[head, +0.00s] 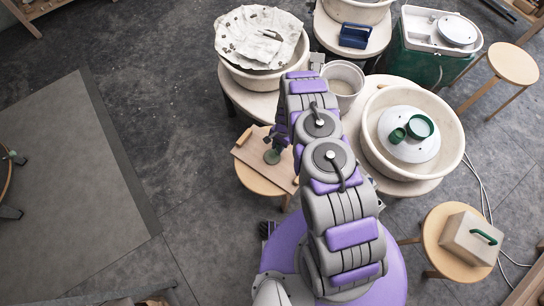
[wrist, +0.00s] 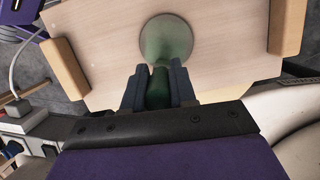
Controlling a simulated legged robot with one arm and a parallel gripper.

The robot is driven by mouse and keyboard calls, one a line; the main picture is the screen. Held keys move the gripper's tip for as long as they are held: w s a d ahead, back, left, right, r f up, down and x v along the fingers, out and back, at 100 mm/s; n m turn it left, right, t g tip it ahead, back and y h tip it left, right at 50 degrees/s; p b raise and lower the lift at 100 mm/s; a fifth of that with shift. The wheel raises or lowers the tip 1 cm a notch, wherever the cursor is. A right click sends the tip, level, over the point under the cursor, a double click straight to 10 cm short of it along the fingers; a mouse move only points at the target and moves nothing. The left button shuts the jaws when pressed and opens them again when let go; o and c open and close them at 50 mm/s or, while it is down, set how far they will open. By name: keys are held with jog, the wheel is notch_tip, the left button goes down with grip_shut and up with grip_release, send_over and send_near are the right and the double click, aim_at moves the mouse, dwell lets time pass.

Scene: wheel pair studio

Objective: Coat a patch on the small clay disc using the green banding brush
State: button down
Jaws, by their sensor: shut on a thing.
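My gripper (wrist: 158,70) is shut on the green banding brush (wrist: 158,90), whose dark green handle shows between the fingers in the wrist view. The small clay disc (wrist: 166,38) lies on a pale wooden board (wrist: 225,45), just beyond the fingertips. The disc is grey with a greenish tint over its middle and lower part. The brush tip is not clearly visible, so I cannot tell whether it touches the disc. In the head view the disc (head: 271,157) shows beside my arm, on the board over a round stool (head: 258,184).
A basin with a white wheel head (head: 408,150) and green pots (head: 420,126) stands to the right. Another basin (head: 262,75) with a crumpled sheet, a grey bucket (head: 343,80) and a blue caddy (head: 355,35) stand behind. A handled box (head: 470,238) sits on a stool. Floor at left is open.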

jog(key=shift+a, duration=0.1)
jog(key=shift+s+a, duration=0.55)
jog(key=shift+a, duration=0.3)
jog(key=shift+s+a+f, duration=0.1)
jog(key=shift+s+a, duration=0.7)
jog(key=shift+a, duration=0.2)
jog(key=shift+a, duration=0.1)
jog(key=shift+s+a, duration=0.55)
jog(key=shift+a, duration=0.15)
jog(key=shift+w, duration=0.1)
dwell(0.3)
jog(key=shift+w+d+r, duration=0.1)
jog(key=shift+w+d, duration=0.5)
jog(key=shift+d, duration=0.2)
jog(key=shift+w+d+r, duration=0.1)
jog(key=shift+w+d, duration=0.45)
jog(key=shift+d, duration=0.25)
jog(key=shift+w+d, duration=0.15)
jog(key=shift+d, duration=0.1)
